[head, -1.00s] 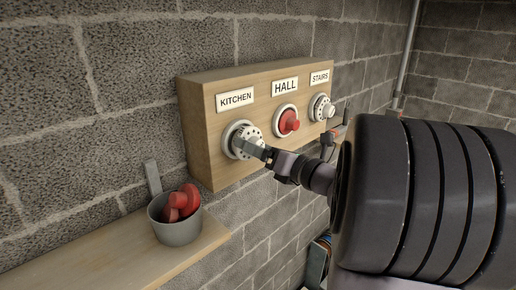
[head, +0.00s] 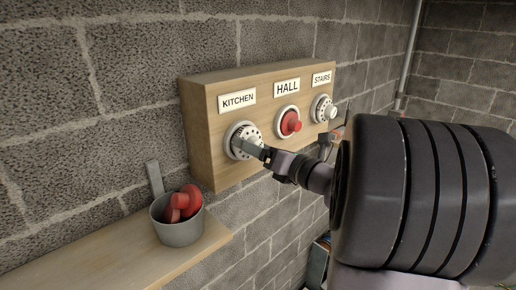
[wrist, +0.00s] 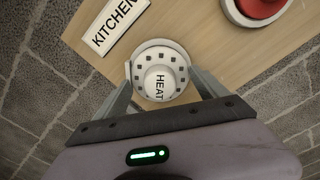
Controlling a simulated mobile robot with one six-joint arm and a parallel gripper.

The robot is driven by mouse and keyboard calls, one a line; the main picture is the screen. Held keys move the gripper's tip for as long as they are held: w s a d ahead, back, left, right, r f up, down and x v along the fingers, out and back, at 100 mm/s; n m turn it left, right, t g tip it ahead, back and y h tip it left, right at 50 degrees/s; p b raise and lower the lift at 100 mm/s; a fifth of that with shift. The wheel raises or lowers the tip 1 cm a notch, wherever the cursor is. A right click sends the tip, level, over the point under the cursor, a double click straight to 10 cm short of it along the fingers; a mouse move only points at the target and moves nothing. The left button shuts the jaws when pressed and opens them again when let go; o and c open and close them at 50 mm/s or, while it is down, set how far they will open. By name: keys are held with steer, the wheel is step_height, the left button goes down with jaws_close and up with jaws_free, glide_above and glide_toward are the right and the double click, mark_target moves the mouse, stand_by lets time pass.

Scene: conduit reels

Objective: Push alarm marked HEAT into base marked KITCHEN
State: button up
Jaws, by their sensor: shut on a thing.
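The white alarm marked HEAT (wrist: 160,82) sits at the base marked KITCHEN, under the KITCHEN label (head: 237,99) on the wooden board (head: 205,135). The alarm also shows in the head view (head: 240,134). My gripper (head: 257,150) is shut on the alarm, with one finger on each side of it in the wrist view (wrist: 160,90). The alarm hides most of the base behind it, so I cannot tell whether it is fully seated.
A red alarm (head: 290,123) is in the HALL base and a white one (head: 325,108) is in the STAIRS base. A grey cup (head: 178,232) with red pieces (head: 182,203) stands on a wooden shelf (head: 100,262) at lower left. A grey block wall is behind.

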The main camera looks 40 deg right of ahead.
steer(key=shift+w, duration=0.4)
stand_by(0.4)
steer(key=o, duration=1.3)
steer(key=shift+s, duration=0.1)
steer(key=shift+o, duration=0.2)
steer(key=s+b, duration=0.1)
steer(key=s, duration=0.8)
steer(key=shift+d, duration=0.35)
